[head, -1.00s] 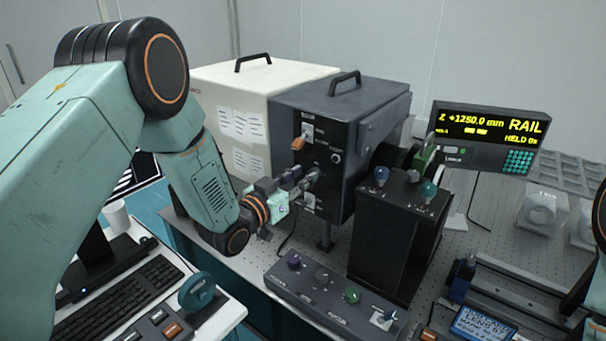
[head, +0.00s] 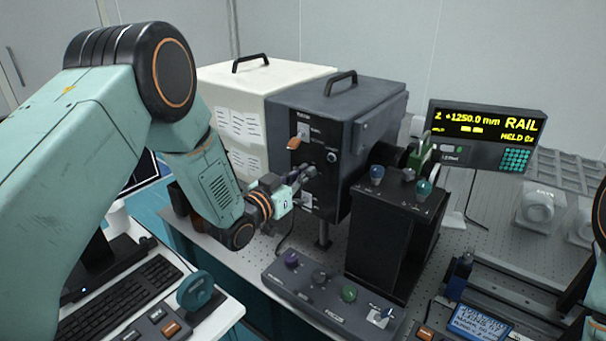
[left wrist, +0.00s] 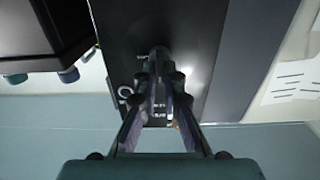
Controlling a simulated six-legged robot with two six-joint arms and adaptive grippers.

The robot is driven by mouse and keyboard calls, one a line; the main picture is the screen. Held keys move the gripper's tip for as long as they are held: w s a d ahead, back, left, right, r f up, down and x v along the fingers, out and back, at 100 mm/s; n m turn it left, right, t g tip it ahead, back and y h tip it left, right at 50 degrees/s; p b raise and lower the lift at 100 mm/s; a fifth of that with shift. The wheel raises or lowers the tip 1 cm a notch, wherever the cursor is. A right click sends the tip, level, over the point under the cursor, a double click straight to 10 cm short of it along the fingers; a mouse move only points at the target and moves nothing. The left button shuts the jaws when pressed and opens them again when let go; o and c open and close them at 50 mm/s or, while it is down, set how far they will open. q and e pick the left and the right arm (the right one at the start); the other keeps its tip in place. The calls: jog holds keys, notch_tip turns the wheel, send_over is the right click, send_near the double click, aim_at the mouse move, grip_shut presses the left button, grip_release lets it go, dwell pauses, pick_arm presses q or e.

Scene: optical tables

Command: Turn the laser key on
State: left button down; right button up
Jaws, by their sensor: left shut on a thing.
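The laser box (head: 375,97) is dark grey with a black front panel (head: 334,182), and stands at the middle of the head view. My left gripper (head: 308,173) reaches the lower middle of this panel from the left. Its fingers are shut on a small part there, which I take to be the laser key; the fingers hide most of it, so I cannot tell its angle. In the left wrist view the fingertips (left wrist: 160,72) close together against the black panel (left wrist: 120,30). My right gripper is not in view.
An orange knob (head: 295,144) sits on the panel above my gripper. A white box (head: 218,90) stands left behind the laser box. A black block with knobs (head: 385,235) stands at right, and a control box (head: 320,290) lies in front. A RAIL display (head: 487,133) is behind.

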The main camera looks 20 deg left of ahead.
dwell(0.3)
pick_arm(q)
jog(key=m+b, duration=0.2)
jog(key=m, duration=0.2)
jog(key=m+b, duration=0.2)
jog(key=m, duration=0.3)
jog(key=d+f+m+b, duration=0.1)
jog(key=m+b, duration=0.1)
jog(key=m, duration=0.3)
jog(key=shift+s, duration=0.2)
jog(key=shift+f+m+b, duration=0.15)
jog(key=shift+m+b, duration=0.9)
jog(key=shift+m, duration=0.85)
jog(key=shift+s, duration=0.1)
